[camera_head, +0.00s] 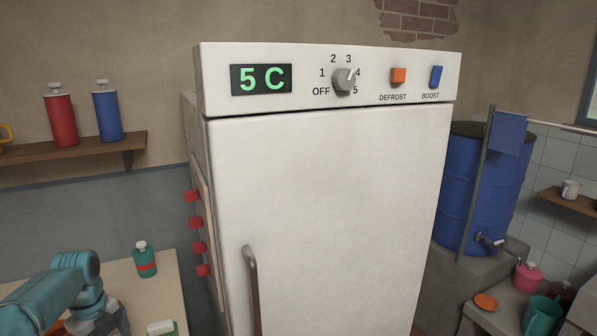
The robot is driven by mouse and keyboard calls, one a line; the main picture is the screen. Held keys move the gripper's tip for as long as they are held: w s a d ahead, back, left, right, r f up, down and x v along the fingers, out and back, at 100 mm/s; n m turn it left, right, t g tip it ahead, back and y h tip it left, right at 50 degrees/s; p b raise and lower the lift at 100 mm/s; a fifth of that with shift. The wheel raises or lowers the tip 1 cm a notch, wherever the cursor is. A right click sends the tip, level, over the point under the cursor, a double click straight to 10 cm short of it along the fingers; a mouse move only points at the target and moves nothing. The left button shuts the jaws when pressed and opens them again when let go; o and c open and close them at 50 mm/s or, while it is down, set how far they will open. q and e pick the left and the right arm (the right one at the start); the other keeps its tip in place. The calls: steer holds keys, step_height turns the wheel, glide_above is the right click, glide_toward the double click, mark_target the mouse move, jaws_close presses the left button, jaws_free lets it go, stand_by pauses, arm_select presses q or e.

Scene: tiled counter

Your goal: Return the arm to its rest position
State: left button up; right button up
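My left arm (55,285) is teal and comes in at the lower left, over the pale counter. Its dark grey gripper (113,322) is at the bottom edge, partly cut off, and I cannot tell whether it is open or holds anything. My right arm and gripper are not in view. A white fridge (320,220) fills the middle. Its display (261,79) reads 5 C. The dial (344,80) has its mark between 3 and 4. An orange defrost button (398,75) and a blue boost button (436,76) sit to its right.
A green bottle (144,259) and a white block (160,327) are on the left counter (160,290) near my gripper. Red knobs (194,222) stick out from the fridge's left side. A blue barrel (480,190) stands at right. A shelf (70,149) holds bottles.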

arm_select(q)
steer(key=s+d+f+n+h, duration=0.3)
steer(key=d+f+n, duration=0.6)
steer(key=d+f, duration=1)
steer(key=s+d+f+n, duration=0.3)
steer(key=s+d+n, duration=0.4)
steer(key=s, duration=0.3)
steer(key=s+d+f+n+h, duration=0.1)
steer(key=s+d+f+n, duration=0.3)
steer(key=s+d+n, duration=0.3)
steer(key=s, duration=0.4)
steer(key=shift+s+f, duration=0.2)
steer(key=c, duration=0.9)
steer(key=shift+c, duration=0.9)
steer(key=shift+a+t, duration=0.2)
steer(key=shift+t, duration=0.1)
